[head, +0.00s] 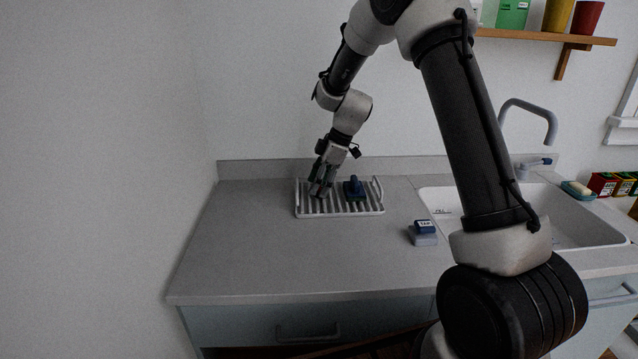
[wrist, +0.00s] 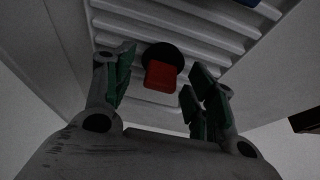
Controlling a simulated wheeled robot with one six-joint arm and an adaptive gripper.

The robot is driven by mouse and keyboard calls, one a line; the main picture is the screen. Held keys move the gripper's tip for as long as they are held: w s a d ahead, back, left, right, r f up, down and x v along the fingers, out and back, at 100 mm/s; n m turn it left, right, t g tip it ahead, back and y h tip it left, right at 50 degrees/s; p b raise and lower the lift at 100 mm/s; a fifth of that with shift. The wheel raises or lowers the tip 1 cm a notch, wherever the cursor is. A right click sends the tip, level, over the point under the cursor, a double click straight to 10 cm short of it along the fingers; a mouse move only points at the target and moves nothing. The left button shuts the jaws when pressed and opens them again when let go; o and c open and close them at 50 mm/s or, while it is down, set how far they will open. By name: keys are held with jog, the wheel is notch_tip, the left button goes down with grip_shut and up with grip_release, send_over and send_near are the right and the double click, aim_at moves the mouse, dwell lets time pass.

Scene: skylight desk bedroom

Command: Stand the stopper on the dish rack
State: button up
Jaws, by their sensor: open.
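The dish rack (head: 369,210) is a white ribbed tray on the counter near the wall; its slats (wrist: 225,37) fill the top of the wrist view. The stopper, a red block-like grip (wrist: 160,75) with a round black part (wrist: 163,54), appears at the rack's slats in the wrist view. My gripper (wrist: 160,88) is open, with its green-padded fingers on either side of the stopper and a gap at each side. In the head view my gripper (head: 320,192) is low over the rack's left part and hides the stopper. Contact between stopper and slats is hard to judge.
A dark blue object (head: 354,189) with an upright knob stands on the rack's right part. A blue-and-grey block (head: 424,233) sits on the counter left of the sink (head: 580,232). The counter's left and front (head: 270,260) are clear.

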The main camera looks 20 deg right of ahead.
jog(key=shift+r, duration=0.1)
jog(key=v, duration=1.2)
dwell(0.9)
